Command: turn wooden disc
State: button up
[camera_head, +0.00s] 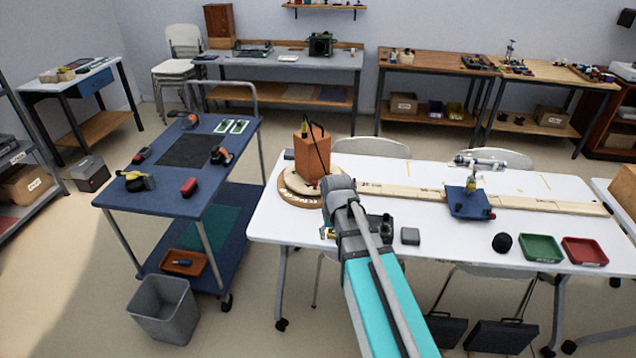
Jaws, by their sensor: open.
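The round wooden disc (288,184) lies at the left end of the white table (425,235), with dark lettering on its edge. An orange-brown box-shaped speaker (309,153) stands upright on it, and a dark cable loops over the speaker. My gripper (322,196) is at the disc's right front edge, at the end of my arm, which reaches in from the bottom. The wrist hides most of the fingers and part of the disc. I cannot tell whether the fingers touch the disc.
A long wooden rail (420,192) runs right from near the disc. A small grey block (410,236), a black ball (502,243), a green tray (541,248) and a red tray (584,251) lie along the front. A blue cart (185,200) stands left.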

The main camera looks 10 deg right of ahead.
aim_at(315, 182)
jog(key=w+r+t+p, duration=0.1)
jog(key=w+r, duration=0.1)
jog(key=w, duration=1.3)
jog(key=w+r+t+p, duration=0.1)
jog(key=w+r+t, duration=0.1)
jog(key=w, duration=1.2)
jog(key=shift+w+d+n, duration=0.4)
jog(key=shift+f, duration=0.2)
jog(key=b+x, duration=1.2)
jog(key=x, duration=0.1)
jog(key=shift+w+a+f, duration=0.1)
jog(key=shift+w+f, duration=0.1)
jog(key=shift+w, duration=0.05)
